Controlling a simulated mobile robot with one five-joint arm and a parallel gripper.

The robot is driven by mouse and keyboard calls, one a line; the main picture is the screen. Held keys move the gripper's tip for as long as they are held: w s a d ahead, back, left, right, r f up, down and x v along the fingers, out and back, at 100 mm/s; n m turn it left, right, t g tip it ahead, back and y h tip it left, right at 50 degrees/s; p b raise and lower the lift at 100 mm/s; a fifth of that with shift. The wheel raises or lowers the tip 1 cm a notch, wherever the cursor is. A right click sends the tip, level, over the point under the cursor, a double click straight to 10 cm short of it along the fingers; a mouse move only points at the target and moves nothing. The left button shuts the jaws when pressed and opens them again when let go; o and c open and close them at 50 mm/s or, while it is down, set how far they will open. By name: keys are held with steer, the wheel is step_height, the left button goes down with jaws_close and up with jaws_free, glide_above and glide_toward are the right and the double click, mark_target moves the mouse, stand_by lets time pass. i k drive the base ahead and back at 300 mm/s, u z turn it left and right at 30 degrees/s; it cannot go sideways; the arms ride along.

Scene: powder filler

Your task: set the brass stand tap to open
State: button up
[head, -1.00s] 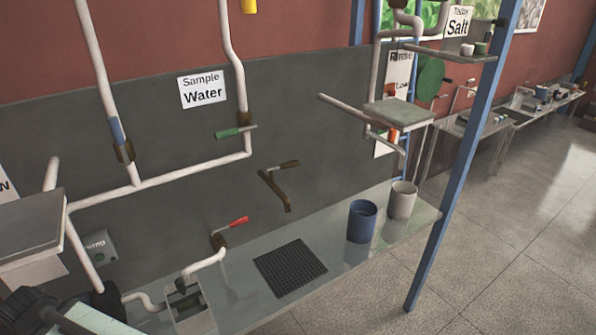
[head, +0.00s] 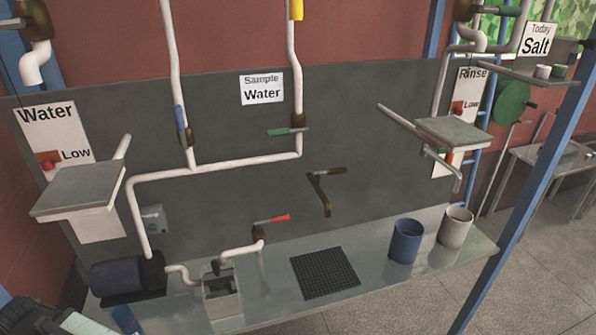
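The brass stand tap (head: 319,192) is in the middle of the head view, against the dark grey wall panel. It is a dark brass body whose spout slopes down and to the right. Its lever (head: 335,171) points to the right, nearly level. I cannot tell from this whether the tap is open or shut. A black mesh mat (head: 325,273) lies on the counter below the spout. No water shows at the spout.
A red-handled tap (head: 272,220) is to the left and a green-handled tap (head: 287,131) is above. A blue cup (head: 405,241) and a grey cup (head: 455,227) stand right on the counter (head: 285,306). A shelf (head: 453,132) juts out above them. A blue post (head: 527,190) rises at right.

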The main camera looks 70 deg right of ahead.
mark_target(341, 170)
steer(key=u, duration=0.8)
steer(key=k, duration=2.75)
steer(key=z, duration=0.75)
steer(key=i, duration=1.05)
steer(key=u, duration=0.05)
